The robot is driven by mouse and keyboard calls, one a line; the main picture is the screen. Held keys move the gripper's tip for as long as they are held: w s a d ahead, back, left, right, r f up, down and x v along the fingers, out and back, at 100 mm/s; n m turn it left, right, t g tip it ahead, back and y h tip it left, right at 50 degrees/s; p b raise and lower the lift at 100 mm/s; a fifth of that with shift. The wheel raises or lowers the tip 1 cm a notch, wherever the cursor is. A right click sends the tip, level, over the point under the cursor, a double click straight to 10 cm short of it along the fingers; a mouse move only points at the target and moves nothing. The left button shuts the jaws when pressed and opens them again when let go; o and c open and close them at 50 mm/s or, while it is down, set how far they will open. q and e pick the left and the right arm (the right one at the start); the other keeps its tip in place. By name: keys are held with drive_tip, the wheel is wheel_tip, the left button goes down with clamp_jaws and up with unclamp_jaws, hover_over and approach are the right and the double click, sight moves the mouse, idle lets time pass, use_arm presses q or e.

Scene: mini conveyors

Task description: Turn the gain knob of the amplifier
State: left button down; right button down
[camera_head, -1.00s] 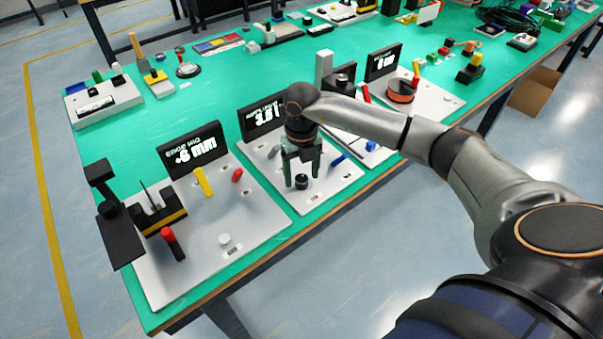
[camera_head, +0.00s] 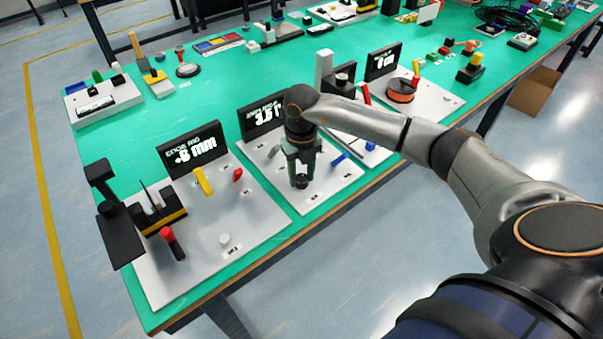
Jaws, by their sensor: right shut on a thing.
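The small black knob (camera_head: 302,183) stands near the front of a light grey panel (camera_head: 337,190), which has a black display (camera_head: 262,117) at its back. My right gripper (camera_head: 301,180) points straight down at the knob and is shut on it, with the fingers hiding most of it. My right arm hides the right end of the display, so its white reading is only partly legible. My left gripper is out of view.
A larger grey panel (camera_head: 210,240) to the left carries a yellow lever (camera_head: 203,180), red handles and a display (camera_head: 191,150). A blue handle (camera_head: 340,160) is just right of my gripper.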

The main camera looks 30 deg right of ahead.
sight(301, 178)
idle(0.4)
drive_tip(key=m+p, duration=0.1)
drive_tip(key=m, duration=0.3)
drive_tip(key=shift+r, duration=0.1)
drive_tip(key=m+p, duration=0.2)
drive_tip(key=m, duration=0.2)
drive_tip(key=shift+m, duration=0.3)
idle(0.5)
drive_tip(key=shift+c, duration=2.2)
unclamp_jaws()
wheel_tip(301, 178, up, 12)
drive_tip(key=shift+r+b, duration=0.2)
drive_tip(key=shift+b, duration=0.2)
